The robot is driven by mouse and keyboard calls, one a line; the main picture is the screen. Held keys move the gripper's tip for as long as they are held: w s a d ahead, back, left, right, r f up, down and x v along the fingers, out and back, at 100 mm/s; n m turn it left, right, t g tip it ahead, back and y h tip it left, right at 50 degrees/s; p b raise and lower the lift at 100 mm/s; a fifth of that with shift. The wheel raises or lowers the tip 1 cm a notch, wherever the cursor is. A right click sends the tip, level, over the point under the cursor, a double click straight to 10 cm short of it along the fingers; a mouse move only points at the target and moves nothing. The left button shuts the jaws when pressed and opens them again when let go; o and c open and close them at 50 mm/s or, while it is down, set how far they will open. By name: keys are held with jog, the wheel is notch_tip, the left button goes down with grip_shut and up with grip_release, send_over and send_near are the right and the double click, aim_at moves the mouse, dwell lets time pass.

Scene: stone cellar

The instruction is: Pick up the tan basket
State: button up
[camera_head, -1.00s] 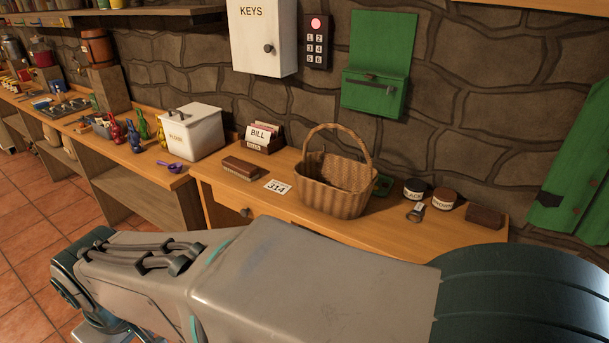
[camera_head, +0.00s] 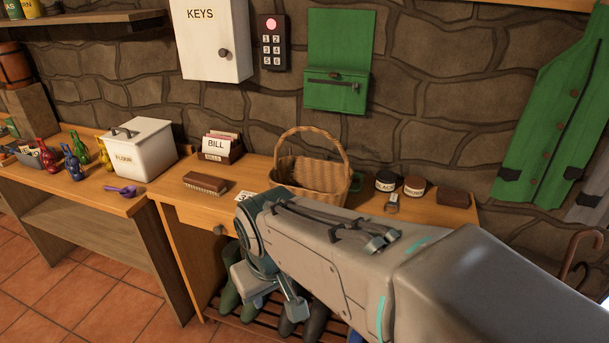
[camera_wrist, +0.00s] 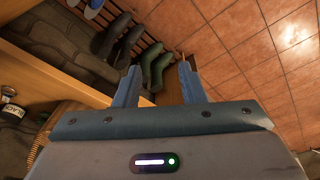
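The tan basket (camera_head: 312,176) is woven, with one tall arched handle. It stands upright on the wooden bench (camera_head: 172,196) against the stone wall, and my arm hides a little of its lower front. A brown woven edge at the lower left of that view may be the basket.
A brush (camera_head: 206,184), a bill holder (camera_head: 222,148), two jars (camera_head: 386,181) and a dark brown block (camera_head: 453,198) share the bench top with the basket. Green boots (camera_wrist: 156,68) and dark boots stand on a slatted rack below. Open tiled floor (camera_head: 110,310) lies at left.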

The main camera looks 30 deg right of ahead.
jog(key=w+d+f+n+g+h+p, duration=0.1)
jog(key=d+n+g+h+p, duration=0.3)
jog(key=d, duration=0.7)
jog(key=n+t+h+p, duration=0.4)
jog(key=n+t+h, duration=0.7)
jog(key=n, duration=1.2)
send_near(339, 152)
jog(key=shift+g+h, duration=0.3)
jog(key=shift+g, duration=0.4)
jog(key=shift+w+a+p+x, duration=0.15)
jog(key=shift+p+x, duration=0.4)
jog(key=shift+x, duration=1.25)
jog(key=shift+w+a+p+x, duration=0.15)
jog(key=shift+p+x, duration=0.4)
jog(key=shift+x, duration=1.25)
jog(key=shift+w+p+x, duration=0.25)
jog(key=shift+p+x, duration=0.3)
jog(key=shift+x, duration=1.2)
jog(key=shift+f, duration=0.1)
grip_shut()
